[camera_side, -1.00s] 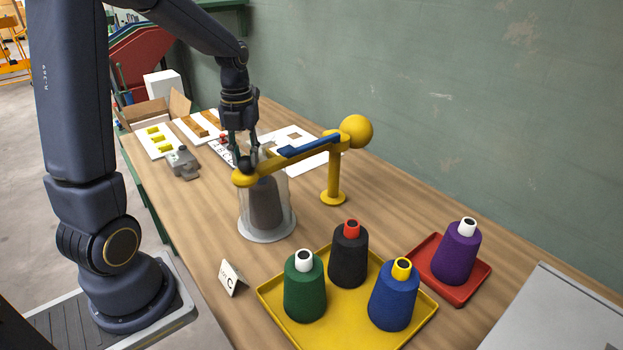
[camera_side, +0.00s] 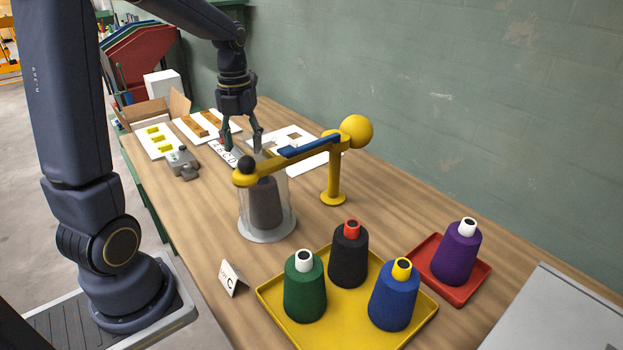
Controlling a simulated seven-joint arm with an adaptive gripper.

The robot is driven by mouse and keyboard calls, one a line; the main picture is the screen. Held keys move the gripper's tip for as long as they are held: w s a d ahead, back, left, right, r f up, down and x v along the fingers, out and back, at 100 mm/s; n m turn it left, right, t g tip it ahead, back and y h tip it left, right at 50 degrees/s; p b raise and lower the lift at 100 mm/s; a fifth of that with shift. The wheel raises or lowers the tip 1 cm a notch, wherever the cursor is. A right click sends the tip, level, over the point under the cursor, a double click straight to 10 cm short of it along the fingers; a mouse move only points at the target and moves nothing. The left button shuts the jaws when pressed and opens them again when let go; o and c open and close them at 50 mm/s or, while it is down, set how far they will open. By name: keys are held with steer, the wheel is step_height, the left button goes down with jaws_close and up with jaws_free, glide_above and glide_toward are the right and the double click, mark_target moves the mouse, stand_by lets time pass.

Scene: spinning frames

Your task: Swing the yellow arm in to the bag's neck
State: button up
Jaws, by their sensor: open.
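The yellow arm (camera_side: 308,156) runs from a yellow post (camera_side: 334,185) with a big yellow ball to a black knob (camera_side: 246,163) at its left end. A blue strip lies along its top. The arm's left end is over the near side of the clear bag (camera_side: 284,192), which stands on a round grey base around a dark cone. The bag's neck shows pale and pointed just behind the arm; whether they touch I cannot tell. My gripper (camera_side: 243,150) is open and empty, above and behind the knob, its fingers apart on either side of the neck's left.
A yellow tray (camera_side: 272,301) with green, black and blue cones stands in front. A red tray (camera_side: 481,282) holds a purple cone. A card marked C (camera_side: 231,278) stands at the front left. White boards, a grey device (camera_side: 182,163) and a cardboard box lie behind.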

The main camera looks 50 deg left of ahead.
step_height(320, 180, up, 9)
stand_by(0.4)
steer(key=s+d+r+n+t, duration=0.1)
steer(key=s+d+r, duration=0.1)
steer(key=d, duration=0.3)
steer(key=s+d+r+n+t, duration=0.1)
steer(key=s+d+r+t, duration=0.15)
steer(key=d, duration=0.35)
steer(key=s+d+f+n+t, duration=0.1)
steer(key=s+d+f+n, duration=0.1)
steer(key=n, duration=1)
steer(key=s+d+f+n+t, duration=0.1)
steer(key=s+d+f+n, duration=0.2)
steer(key=n, duration=1)
step_height(320, 180, down, 2)
steer(key=shift+s+f, duration=0.1)
steer(key=shift+s, duration=0.2)
